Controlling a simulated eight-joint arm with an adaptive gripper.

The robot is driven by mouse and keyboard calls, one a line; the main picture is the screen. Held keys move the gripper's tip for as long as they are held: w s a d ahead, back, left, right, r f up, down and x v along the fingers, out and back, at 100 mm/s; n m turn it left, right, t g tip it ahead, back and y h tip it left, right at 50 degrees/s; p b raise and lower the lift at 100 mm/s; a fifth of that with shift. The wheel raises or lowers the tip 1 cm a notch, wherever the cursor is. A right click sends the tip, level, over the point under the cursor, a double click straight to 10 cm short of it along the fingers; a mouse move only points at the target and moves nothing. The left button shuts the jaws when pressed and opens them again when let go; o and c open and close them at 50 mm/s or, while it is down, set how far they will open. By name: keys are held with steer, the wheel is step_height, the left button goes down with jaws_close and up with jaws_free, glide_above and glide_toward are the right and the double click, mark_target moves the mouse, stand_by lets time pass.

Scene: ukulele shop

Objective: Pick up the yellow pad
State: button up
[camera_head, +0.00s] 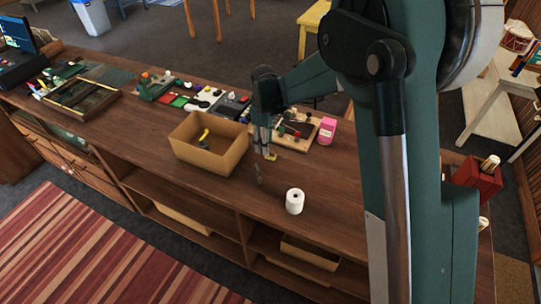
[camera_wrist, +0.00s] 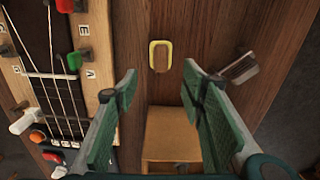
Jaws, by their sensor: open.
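The yellow pad (camera_wrist: 152,57) lies on the wooden counter in the wrist view. It looks like a small rounded rectangle with a yellow rim and a brownish middle. It sits just beyond the gap between my fingertips, apart from both. In the head view a small yellow patch, likely the same pad (camera_head: 272,156), shows beside my gripper (camera_head: 265,143). In the wrist view my gripper (camera_wrist: 160,82) is open and empty, one green finger on each side of the gap.
A cardboard box (camera_head: 232,160) with a yellow-and-dark item inside stands left of my gripper. A board with strings and tuners (camera_wrist: 98,30) lies close to the left finger. A grey object (camera_wrist: 240,68) is near the right finger. A white roll (camera_head: 295,203) stands nearer the counter's front edge.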

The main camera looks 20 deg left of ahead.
mark_target(271, 155)
steer(key=shift+f, duration=0.1)
steer(key=shift+d+f+p, duration=0.1)
steer(key=shift+f+p, duration=0.3)
steer(key=shift+f, duration=2.05)
steer(key=c, duration=0.9)
